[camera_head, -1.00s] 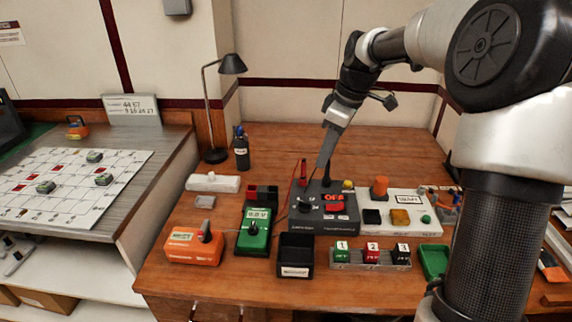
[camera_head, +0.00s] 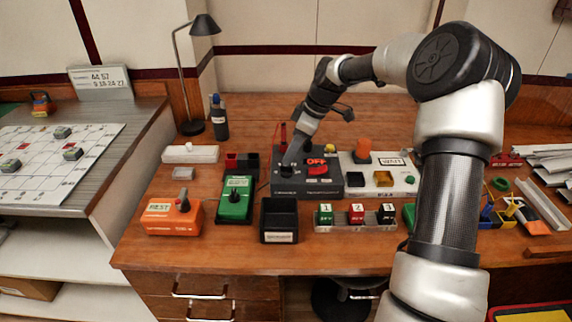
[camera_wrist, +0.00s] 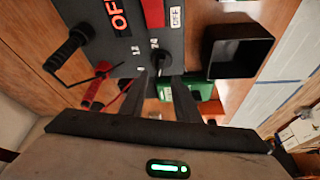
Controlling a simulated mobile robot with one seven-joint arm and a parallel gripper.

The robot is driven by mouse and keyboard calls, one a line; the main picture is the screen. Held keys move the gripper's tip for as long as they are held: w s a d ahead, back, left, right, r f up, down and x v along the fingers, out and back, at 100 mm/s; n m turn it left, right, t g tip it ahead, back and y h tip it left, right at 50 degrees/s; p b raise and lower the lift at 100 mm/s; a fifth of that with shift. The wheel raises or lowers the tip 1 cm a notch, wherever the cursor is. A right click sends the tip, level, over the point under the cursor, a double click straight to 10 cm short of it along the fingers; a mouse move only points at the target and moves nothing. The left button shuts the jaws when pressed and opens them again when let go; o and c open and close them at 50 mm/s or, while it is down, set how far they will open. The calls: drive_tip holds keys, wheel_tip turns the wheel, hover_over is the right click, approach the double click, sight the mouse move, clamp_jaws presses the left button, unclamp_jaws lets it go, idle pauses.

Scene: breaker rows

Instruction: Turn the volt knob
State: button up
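The dark grey control box (camera_head: 325,188) stands mid-desk, with an OFF label and a red switch (camera_head: 318,170). In the wrist view its panel (camera_wrist: 188,48) shows the marks 12 and 24 beside a small dark knob (camera_wrist: 163,62). My gripper (camera_head: 289,162) points down at the left part of the box and covers the knob in the head view. In the wrist view my gripper (camera_wrist: 163,80) has its two fingers apart, one on each side of the knob. A gap shows between them; contact with the knob cannot be told.
A black post with a round top (camera_wrist: 68,48) and red and black leads are close by in the wrist view. An open black bin (camera_head: 279,221), a green meter (camera_head: 235,201) and an orange box (camera_head: 172,218) stand in front and left. A white panel (camera_head: 400,186) adjoins on the right.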

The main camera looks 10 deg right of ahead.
sight(287, 170)
drive_tip(key=shift+b+x, duration=0.3)
drive_tip(key=shift+x, duration=1.8)
drive_tip(key=shift+c, duration=0.4)
clamp_jaws()
